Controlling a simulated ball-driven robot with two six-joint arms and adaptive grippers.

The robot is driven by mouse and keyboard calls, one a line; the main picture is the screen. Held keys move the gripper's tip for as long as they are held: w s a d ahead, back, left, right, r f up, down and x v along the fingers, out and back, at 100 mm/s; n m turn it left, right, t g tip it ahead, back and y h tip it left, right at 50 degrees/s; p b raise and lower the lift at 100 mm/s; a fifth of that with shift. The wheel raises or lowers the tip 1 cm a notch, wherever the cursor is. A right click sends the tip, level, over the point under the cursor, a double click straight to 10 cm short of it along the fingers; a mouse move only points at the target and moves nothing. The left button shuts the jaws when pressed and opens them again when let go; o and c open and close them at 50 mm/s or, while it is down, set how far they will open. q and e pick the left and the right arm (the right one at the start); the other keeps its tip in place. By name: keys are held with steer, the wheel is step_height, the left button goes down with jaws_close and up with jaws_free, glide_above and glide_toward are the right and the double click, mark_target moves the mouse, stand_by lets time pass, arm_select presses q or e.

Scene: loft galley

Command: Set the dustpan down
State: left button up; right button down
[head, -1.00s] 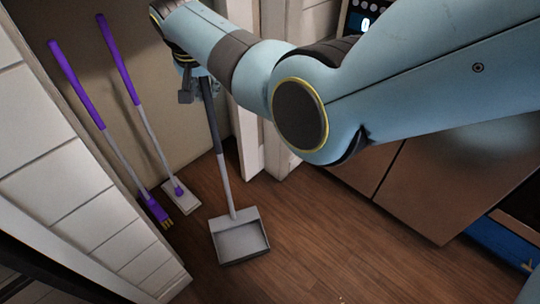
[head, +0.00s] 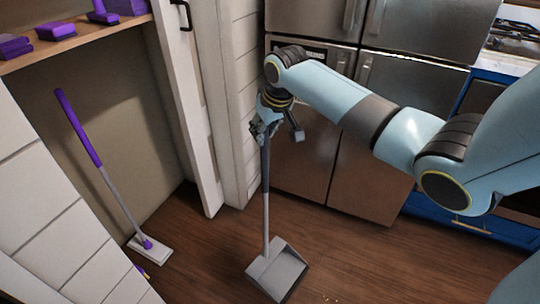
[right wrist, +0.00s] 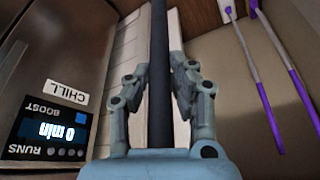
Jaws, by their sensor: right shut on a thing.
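The dustpan (head: 278,272) is a grey scoop on a long upright handle, dark at the top and light grey below. My right gripper (head: 265,128) is shut on the upper, dark part of the handle. In the right wrist view the dark handle (right wrist: 159,60) runs between the two fingers of my right gripper (right wrist: 160,88). The scoop hangs at or just above the wooden floor (head: 385,262); I cannot tell whether it touches. My left gripper is not in view.
An open closet at left holds a purple-handled mop (head: 100,165) and a shelf (head: 75,43) with purple items. A steel fridge (head: 385,160) and blue cabinets (head: 425,215) are behind.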

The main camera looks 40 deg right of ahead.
steer(key=s+d+r+n+p, duration=0.1)
steer(key=s+d+r+n, duration=0.1)
steer(key=s+r, duration=0.1)
steer(key=a+f+y, duration=0.1)
steer(key=a+f, duration=0.9)
steer(key=a, duration=0.1)
steer(key=shift+b, duration=0.4)
steer(key=shift+s+f, duration=0.1)
steer(key=shift+f, duration=0.05)
steer(key=c, duration=1.1)
jaws_free()
steer(key=shift+c, duration=0.2)
